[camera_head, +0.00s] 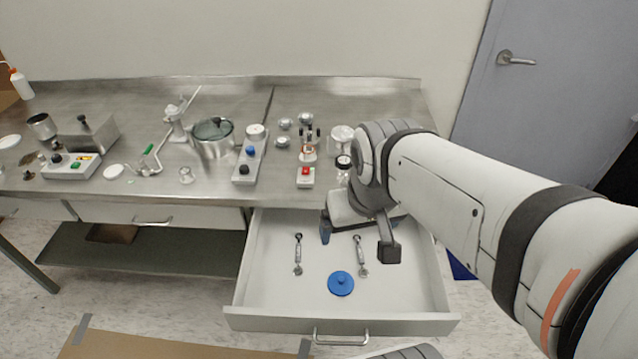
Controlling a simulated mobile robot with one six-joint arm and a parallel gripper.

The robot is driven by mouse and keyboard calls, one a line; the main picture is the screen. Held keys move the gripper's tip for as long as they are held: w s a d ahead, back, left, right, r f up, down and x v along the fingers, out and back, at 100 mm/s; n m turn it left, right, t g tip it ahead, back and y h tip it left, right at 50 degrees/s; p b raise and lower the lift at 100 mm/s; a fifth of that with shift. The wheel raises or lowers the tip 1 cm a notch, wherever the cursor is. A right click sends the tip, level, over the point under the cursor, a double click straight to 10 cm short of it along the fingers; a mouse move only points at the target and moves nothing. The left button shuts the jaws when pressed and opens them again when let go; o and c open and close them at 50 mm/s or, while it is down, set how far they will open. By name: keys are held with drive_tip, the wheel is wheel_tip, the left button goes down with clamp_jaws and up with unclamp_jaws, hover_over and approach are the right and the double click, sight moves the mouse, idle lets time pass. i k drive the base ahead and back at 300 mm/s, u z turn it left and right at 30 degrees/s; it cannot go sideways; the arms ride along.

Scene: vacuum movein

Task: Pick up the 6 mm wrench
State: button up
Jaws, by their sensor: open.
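Two small metal wrenches lie in the open white drawer, the left wrench (298,255) and the right wrench (361,258). Both lie roughly front to back. Size marks are too small to read, so I cannot tell which is the 6 mm one. My gripper (357,243) is open and points down over the drawer. Its dark fingers appear on either side of the right wrench's upper end, with nothing held between them. I cannot tell its exact height above the drawer floor.
The drawer (272,292) is pulled out below the steel bench (215,92). A blue round lid-like piece (340,283) lies between and in front of the wrenches. The bench holds a metal bowl (213,146), a switch box (249,160) and glassware. A cardboard box (180,340) sits front left.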

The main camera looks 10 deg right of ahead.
sight(358, 247)
drive_tip(key=k, duration=1.3)
drive_tip(key=u, duration=0.4)
drive_tip(key=i, duration=0.95)
drive_tip(key=z, duration=0.35)
